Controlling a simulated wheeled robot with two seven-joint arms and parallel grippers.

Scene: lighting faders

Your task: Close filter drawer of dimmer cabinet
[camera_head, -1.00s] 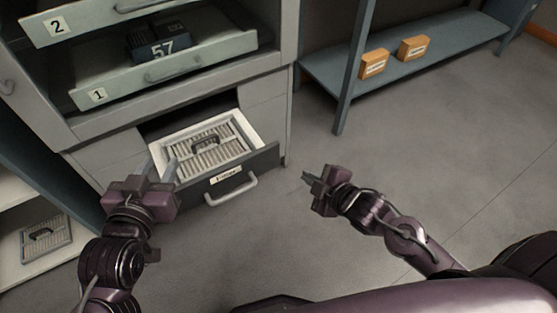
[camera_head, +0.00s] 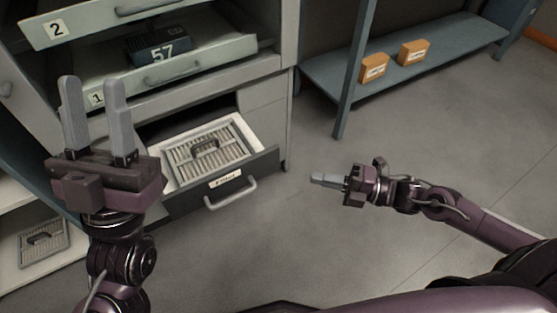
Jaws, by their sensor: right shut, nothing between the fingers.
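The filter drawer (camera_head: 263,164) at the bottom of the grey dimmer cabinet (camera_head: 262,88) is pulled out, with a pale grey handle (camera_head: 231,195) and a small label on its dark front. A ribbed filter (camera_head: 209,151) with a dark grip lies in it. My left gripper (camera_head: 92,98) is raised in front of the cabinet, left of the drawer, its two fingers apart and empty; it hides part of the cabinet's left side. My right gripper (camera_head: 316,179) is shut and empty, right of the drawer handle and apart from it, pointing left towards it.
Above, tray 1 (camera_head: 217,57) is out, holding a dark module marked 57 (camera_head: 155,45); tray 2 (camera_head: 88,27) is above it. Another filter (camera_head: 42,240) lies on a low shelf at left. A blue-grey shelf (camera_head: 450,50) holds two orange boxes. The floor at right is clear.

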